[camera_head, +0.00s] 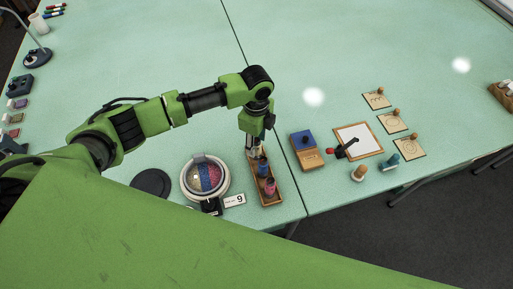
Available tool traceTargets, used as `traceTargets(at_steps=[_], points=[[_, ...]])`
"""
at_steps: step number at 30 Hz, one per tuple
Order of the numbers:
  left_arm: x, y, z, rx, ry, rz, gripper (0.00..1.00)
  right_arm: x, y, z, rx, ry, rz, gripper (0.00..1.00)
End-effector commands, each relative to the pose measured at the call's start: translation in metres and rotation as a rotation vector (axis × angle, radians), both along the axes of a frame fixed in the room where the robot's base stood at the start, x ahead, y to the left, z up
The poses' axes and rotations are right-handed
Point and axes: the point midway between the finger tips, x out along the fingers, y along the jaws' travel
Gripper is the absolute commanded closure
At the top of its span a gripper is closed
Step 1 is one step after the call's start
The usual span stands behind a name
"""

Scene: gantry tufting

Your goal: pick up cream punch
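A narrow wooden tray (278,199) stands near the table's front edge and holds a row of upright punches. A blue punch (263,168) is in the middle and a pink punch (270,187) is at the near end. A pale piece at the tray's far end, perhaps the cream punch, is mostly hidden by my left gripper (256,146). That gripper points down right at the far end of the tray. Its fingers are too small and overlapped to tell whether they are open or hold anything. My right gripper is not in view.
A round white bowl (187,193) with coloured contents, a dark disc (151,183) and a number 9 card (235,200) lie left of the tray.

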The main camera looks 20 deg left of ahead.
Motion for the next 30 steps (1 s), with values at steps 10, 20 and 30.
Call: traceTargets(at_steps=[10,20,30], points=[[0.0,0.0,0.001,0.0,0.0,0.0,1.0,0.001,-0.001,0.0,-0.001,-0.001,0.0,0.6],[0.002,0.0,0.026,-0.002,-0.006,-0.001,1.0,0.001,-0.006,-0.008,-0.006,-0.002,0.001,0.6],[0.001,0.0,0.088,-0.001,-0.003,0.001,1.0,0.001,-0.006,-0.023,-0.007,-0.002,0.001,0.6]])
